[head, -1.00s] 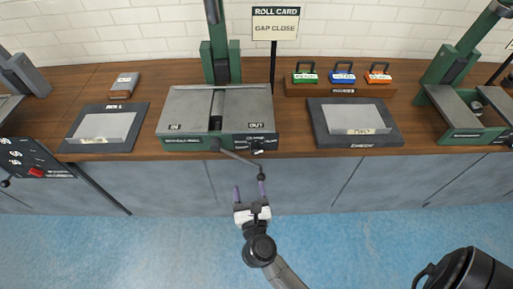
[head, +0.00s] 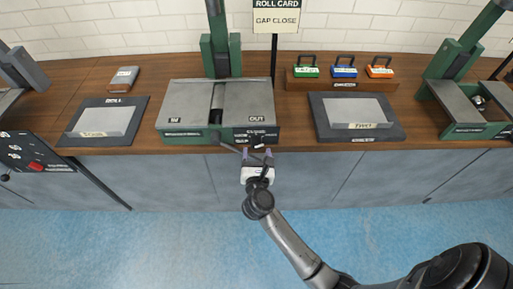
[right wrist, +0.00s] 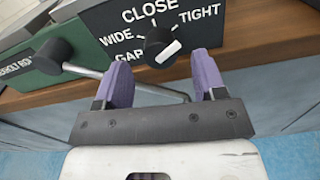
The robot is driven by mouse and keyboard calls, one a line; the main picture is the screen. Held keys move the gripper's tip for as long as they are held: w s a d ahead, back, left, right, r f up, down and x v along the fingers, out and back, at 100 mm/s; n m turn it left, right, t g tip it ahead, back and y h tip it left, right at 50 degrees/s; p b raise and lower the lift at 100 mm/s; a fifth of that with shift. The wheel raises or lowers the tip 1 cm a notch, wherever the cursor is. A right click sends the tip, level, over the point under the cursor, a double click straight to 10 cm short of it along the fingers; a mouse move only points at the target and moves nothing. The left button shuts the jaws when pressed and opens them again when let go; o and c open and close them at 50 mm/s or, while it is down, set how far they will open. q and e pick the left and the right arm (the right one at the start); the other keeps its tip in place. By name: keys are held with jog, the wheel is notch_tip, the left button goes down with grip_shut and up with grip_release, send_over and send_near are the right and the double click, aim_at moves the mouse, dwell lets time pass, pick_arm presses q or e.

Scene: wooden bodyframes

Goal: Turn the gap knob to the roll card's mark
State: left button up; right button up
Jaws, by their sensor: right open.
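The roll card (head: 276,17) on its post reads "GAP CLOSE". The gap knob (right wrist: 160,46) is black with a white bar slanting across its lower right side, towards the TIGHT side. Around it are WIDE at left, CLOSE above and TIGHT at right. In the head view the knob (head: 258,141) is on the front right of the green roller machine (head: 180,137). My right gripper (right wrist: 164,83) is open, its purple fingers pointing at the panel, either side of and below the knob, apparently not touching it. It also shows in the head view (head: 257,154). My left gripper is out of view.
A grey crank rod (right wrist: 84,71) runs from a dark hub to behind my right fingers. A dark tray marked CHECK (head: 390,131) stands right of the machine, another tray (head: 70,137) left. The floor in front is clear.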

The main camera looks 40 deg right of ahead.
aim_at(256, 143)
jog(key=shift+x, duration=1.2)
jog(key=shift+w+d, duration=0.1)
jog(key=shift+w, duration=0.1)
